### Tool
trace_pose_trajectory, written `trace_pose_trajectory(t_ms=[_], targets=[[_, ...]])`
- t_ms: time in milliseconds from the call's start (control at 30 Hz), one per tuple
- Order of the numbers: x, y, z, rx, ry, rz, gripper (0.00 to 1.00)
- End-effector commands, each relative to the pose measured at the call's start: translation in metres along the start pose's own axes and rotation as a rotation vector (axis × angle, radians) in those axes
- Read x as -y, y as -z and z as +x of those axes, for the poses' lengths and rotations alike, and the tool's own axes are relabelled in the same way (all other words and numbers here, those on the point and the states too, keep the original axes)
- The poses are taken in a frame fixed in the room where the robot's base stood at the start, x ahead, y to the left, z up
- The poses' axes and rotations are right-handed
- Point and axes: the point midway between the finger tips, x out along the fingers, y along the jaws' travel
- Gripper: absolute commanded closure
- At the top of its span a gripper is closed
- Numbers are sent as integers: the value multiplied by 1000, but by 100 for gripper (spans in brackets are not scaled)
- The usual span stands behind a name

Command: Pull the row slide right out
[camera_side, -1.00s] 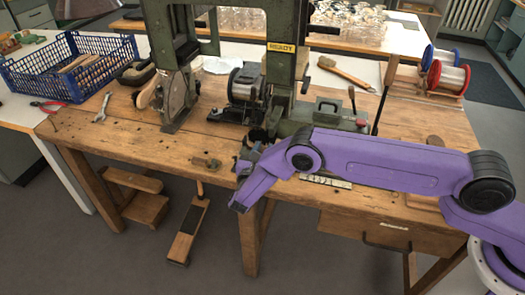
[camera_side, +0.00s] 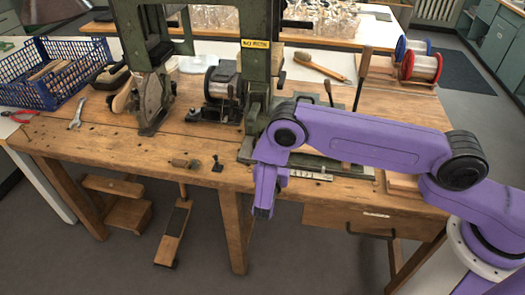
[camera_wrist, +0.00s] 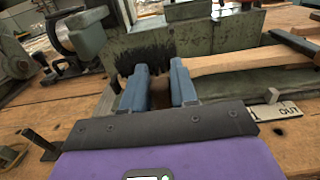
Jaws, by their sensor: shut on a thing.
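My gripper (camera_wrist: 158,88) shows two blue-grey fingers in the wrist view, shut on a small brown piece (camera_wrist: 158,98), apparently the row slide's knob. The fingers hide most of it. A pale plate (camera_wrist: 278,111) marked "OUT" lies to the right of the fingers, along the front of the green fixture. Its pale strip (camera_side: 310,176) also shows in the side view. There, my gripper (camera_side: 264,207) points down at the bench's front edge, and my arm hides the slide. How far the slide is out cannot be told.
Dark bristles (camera_wrist: 143,54) and a wooden handle (camera_wrist: 235,62) lie just beyond the fingers. The green tufting machine (camera_side: 255,65) stands behind on the bench. A small brass piece (camera_side: 184,163) and a dark piece (camera_side: 217,164) lie left of my arm. A blue crate (camera_side: 55,72) sits far left.

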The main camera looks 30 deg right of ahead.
Motion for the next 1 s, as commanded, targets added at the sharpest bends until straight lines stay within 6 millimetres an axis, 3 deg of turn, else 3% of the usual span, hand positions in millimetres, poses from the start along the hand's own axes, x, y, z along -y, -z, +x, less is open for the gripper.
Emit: trace_pose_trajectory(t_ms=[200,533,567,600,1000], targets=[[20,2,-1,-7,-2,-6,100],[24,2,-1,-5,3,-9,100],[24,2,-1,-5,3,-9,66],[24,2,-1,-5,3,-10,53],[21,0,-6,-3,-1,-3,51]])
